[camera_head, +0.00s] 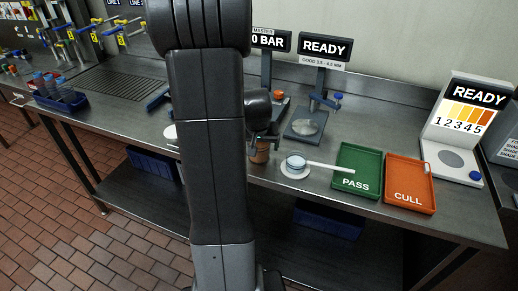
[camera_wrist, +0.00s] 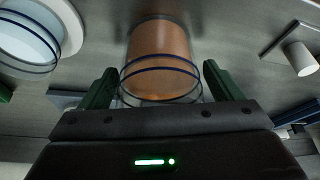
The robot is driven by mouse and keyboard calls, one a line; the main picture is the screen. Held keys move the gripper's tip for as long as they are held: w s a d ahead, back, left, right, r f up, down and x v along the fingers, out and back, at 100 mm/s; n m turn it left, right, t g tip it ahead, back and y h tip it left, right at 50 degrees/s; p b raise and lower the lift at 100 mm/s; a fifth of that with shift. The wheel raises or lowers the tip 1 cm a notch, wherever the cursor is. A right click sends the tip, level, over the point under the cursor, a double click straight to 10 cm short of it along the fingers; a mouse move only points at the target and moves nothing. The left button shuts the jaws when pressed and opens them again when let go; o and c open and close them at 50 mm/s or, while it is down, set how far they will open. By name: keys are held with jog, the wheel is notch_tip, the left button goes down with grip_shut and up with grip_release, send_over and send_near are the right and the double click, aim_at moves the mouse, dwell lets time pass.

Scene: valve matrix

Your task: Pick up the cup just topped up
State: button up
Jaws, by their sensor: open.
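A clear cup with brown-orange contents and dark rim rings (camera_wrist: 160,62) stands on the steel bench. It also shows, partly covered, as a brown cup (camera_head: 260,155) beside my arm in the head view. My gripper (camera_wrist: 162,86) is open, with one green finger on each side of this cup's near part. I cannot tell whether the fingers touch it. In the head view my gripper (camera_head: 264,141) is small and partly hidden at the cup. A second cup with pale contents (camera_head: 296,162) sits on a white round coaster (camera_head: 294,173) to the right; it shows at the wrist view's upper left (camera_wrist: 27,40).
A white stick (camera_head: 330,167) reaches from the coaster toward the green tray. A READY gauge stand (camera_head: 306,122) stands behind. A white cylinder (camera_wrist: 300,58) is at the wrist view's right.

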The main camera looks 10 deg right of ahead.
jog(key=shift+w+f, duration=0.1)
jog(key=shift+f, duration=0.2)
jog(key=shift+c, duration=0.3)
jog(key=c, duration=1.1)
jog(key=shift+r, duration=0.15)
jog(key=shift+c, duration=0.2)
